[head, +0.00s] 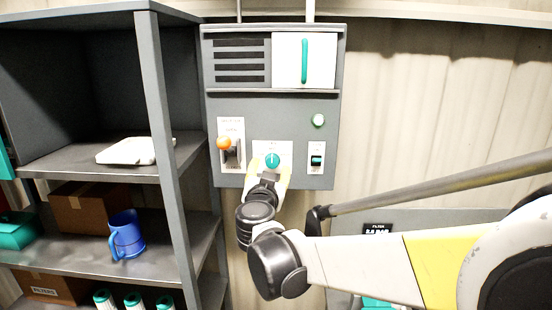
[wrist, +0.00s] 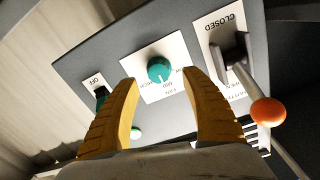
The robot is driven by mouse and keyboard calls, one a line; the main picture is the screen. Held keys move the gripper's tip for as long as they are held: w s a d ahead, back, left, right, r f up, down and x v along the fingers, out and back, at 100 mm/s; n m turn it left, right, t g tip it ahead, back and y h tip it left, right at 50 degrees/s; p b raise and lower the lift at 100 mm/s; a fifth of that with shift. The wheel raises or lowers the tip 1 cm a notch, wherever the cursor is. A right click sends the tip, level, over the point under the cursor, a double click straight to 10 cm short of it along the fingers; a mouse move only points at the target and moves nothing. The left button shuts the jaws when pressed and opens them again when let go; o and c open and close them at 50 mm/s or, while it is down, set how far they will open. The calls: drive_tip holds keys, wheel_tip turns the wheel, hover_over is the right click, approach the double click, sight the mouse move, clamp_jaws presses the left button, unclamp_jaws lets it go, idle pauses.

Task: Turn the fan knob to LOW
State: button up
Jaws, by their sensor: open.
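The fan knob (head: 272,160) is a round teal knob on a white plate, low in the middle of the grey control panel (head: 235,115). It also shows in the wrist view (wrist: 160,70), where the panel appears upside down. Its pale mark seems to point at the word MID; the other position labels are not readable. My gripper (head: 271,173) is just below and in front of the knob. Its two yellow fingers are spread apart. In the wrist view the knob appears between and beyond the fingertips, with no contact visible.
Left of the knob is a lever with an orange ball (head: 224,143), its plate reading CLOSED in the wrist view. Right of the knob is a rocker switch (head: 316,158) marked OFF, below a pale green button (head: 319,120). A grey shelf (head: 160,100) stands close on the left.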

sight(272, 162)
drive_tip(key=shift+w+d+p, duration=0.2)
drive_tip(key=shift+w+p, duration=0.15)
drive_tip(key=shift+w, duration=1.9)
drive_tip(key=shift+s+r, duration=0.1)
drive_tip(key=c, duration=1.2)
